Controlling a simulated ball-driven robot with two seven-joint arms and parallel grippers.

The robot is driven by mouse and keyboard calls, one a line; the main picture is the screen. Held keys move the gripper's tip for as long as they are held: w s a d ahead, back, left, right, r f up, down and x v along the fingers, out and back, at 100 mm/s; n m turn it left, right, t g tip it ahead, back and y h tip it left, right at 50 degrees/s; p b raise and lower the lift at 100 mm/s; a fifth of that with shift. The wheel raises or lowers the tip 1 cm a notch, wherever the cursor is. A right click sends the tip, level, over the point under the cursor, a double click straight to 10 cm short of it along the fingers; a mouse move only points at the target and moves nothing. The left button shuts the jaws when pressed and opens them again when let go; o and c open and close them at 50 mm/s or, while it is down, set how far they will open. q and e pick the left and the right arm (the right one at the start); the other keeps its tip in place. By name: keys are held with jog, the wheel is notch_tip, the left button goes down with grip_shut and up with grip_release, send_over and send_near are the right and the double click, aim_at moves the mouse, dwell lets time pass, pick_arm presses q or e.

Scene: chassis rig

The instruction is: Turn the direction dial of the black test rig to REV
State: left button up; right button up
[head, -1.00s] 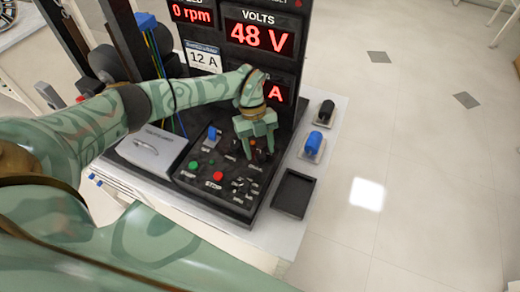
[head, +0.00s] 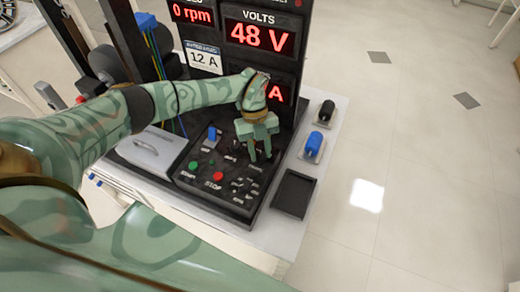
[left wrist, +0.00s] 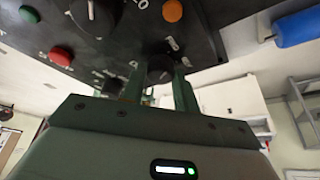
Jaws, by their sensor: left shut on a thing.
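The black test rig (head: 190,178) stands on a table with its sloped control panel below the red displays. My left gripper (head: 261,158) points down at the right part of this panel. In the left wrist view its two fingers (left wrist: 158,88) stand on either side of a dark round knob (left wrist: 160,68) and are shut on it. Pale marks surround this knob, but I cannot read them surely as direction labels. The knob's pointer is hard to make out. In the head view the fingers mostly hide the knob. My right gripper is not in view.
The panel also bears a green button (head: 194,163), a red stop button (head: 217,176), a blue-handled lever (head: 212,134) and several small switches. An empty black tray (head: 293,193) lies at its right. Blue (head: 314,143) and black (head: 326,111) cylinders stand behind the tray.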

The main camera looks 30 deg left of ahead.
pick_arm(q)
jog(key=m+y, duration=0.1)
jog(key=m, duration=0.1)
jog(key=m+g+y+b, duration=0.1)
jog(key=m, duration=0.2)
jog(key=shift+w+d+m, duration=0.15)
jog(key=shift+m, duration=0.15)
jog(key=m+y, duration=0.1)
jog(key=m, duration=0.1)
jog(key=m+y, duration=0.1)
jog(key=m, duration=0.2)
jog(key=shift+d+m, duration=0.15)
jog(key=shift+m, duration=0.15)
jog(key=o, duration=1)
jog(key=v, duration=0.7)
jog(key=shift+w+r, duration=0.15)
jog(key=shift+r, duration=0.1)
